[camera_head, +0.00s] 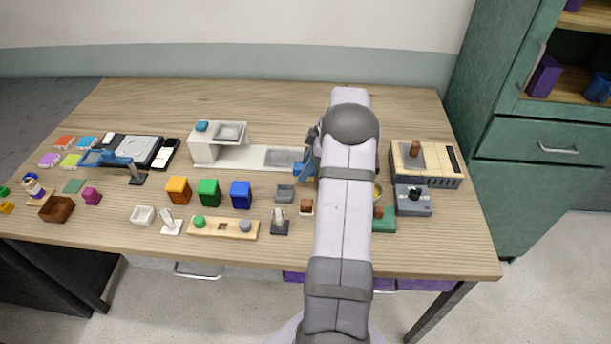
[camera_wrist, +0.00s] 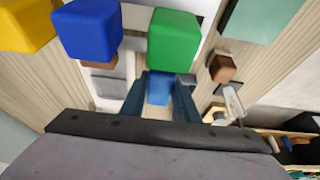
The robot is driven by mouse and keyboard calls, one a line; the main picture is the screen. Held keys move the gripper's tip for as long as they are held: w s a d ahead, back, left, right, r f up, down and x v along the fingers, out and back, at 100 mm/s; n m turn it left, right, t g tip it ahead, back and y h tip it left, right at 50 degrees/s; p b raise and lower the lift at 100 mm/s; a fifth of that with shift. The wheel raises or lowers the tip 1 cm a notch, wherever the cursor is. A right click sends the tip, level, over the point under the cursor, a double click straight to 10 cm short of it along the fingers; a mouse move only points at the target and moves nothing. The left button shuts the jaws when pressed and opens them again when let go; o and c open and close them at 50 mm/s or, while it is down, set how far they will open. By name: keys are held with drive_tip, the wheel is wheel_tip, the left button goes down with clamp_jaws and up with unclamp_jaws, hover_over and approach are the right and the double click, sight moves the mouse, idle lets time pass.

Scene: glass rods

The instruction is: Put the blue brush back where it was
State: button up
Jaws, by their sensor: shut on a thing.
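My gripper (camera_wrist: 160,86) is shut on a blue thing (camera_wrist: 159,90), which shows as a small blue patch between the fingers in the wrist view. It fits the blue brush, but its bristles and full shape are hidden. In the head view a blue part (camera_head: 306,165) shows at the left edge of my arm, beside the right end of a long white stand (camera_head: 245,157). I cannot tell there which of it is finger and which is brush. My arm hides the rest of the gripper.
Orange (camera_head: 178,190), green (camera_head: 208,192) and blue (camera_head: 240,194) blocks stand left of my arm. A long blue object (camera_head: 103,158) lies at the left near a dark stand (camera_head: 137,176). A beige appliance (camera_head: 425,165) stands at the right. The table's back strip (camera_head: 270,100) is clear.

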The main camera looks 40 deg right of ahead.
drive_tip(key=shift+f+p, duration=0.7)
drive_tip(key=shift+f, duration=1.15)
drive_tip(key=shift+f+b, duration=0.2)
drive_tip(key=shift+b, duration=0.1)
drive_tip(key=o, duration=1)
drive_tip(key=shift+r+p, duration=0.2)
drive_tip(key=shift+p, duration=0.1)
drive_tip(key=b+v, duration=0.4)
drive_tip(key=v, duration=0.8)
